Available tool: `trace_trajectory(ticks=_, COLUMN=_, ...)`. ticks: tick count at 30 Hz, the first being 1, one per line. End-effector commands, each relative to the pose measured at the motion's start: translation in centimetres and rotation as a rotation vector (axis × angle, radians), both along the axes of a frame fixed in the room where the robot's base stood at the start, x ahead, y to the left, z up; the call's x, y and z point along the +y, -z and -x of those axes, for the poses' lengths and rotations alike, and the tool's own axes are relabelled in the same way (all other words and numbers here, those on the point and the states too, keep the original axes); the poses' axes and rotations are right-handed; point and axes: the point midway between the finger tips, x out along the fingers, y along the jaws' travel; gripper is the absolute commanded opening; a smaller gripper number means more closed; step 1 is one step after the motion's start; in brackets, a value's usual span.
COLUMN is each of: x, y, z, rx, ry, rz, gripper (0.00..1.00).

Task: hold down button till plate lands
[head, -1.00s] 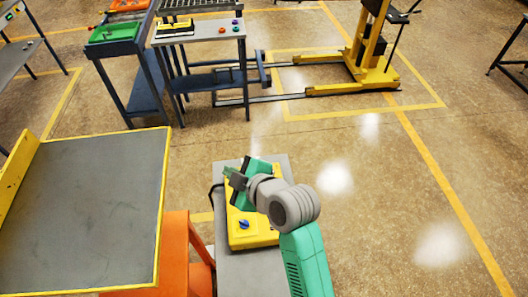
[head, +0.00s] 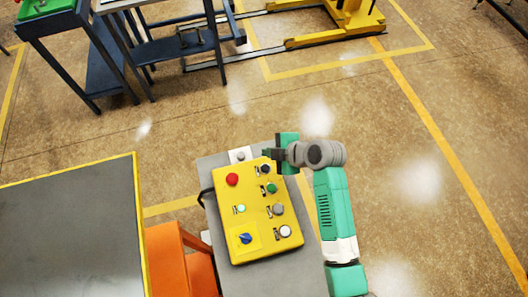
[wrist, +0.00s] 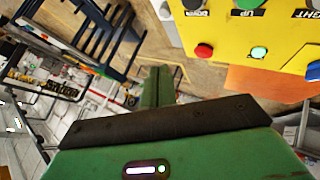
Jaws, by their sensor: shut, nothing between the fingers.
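The yellow control box (head: 226,215) lies below my gripper in the head view. It carries a dark button (head: 265,169), a green button (head: 271,188), a grey button and a white button down its right side. In the wrist view the dark button (wrist: 192,4) is labelled DOWN and the green button (wrist: 245,3) UP, both cut by the top edge. My gripper (head: 267,153) is shut and empty at the box's far right corner, near the dark button; contact cannot be told. Its fingers (wrist: 152,88) point away from the buttons in the wrist view. I cannot identify the plate.
The box also has a red button (head: 232,180), a lit lamp (head: 240,208) and a blue knob (head: 245,238). A grey yellow-edged platform (head: 70,235) stands left, beside an orange stand (head: 168,262). Blue carts and a yellow lift stand behind. Floor to the right is clear.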

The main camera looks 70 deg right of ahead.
Motion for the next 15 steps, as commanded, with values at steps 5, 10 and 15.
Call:
trace_trajectory(ticks=5, x=0.0, y=0.4, z=0.0, rx=-0.001, ry=0.001, rz=0.001, gripper=0.00)
trace_trajectory(ticks=10, x=0.0, y=1.8, z=0.0, rx=-0.001, ry=0.001, rz=0.001, gripper=0.00)
trace_trajectory(ticks=15, x=0.0, y=4.2, z=0.0, rx=0.000, ry=0.002, rz=0.000, gripper=0.00)
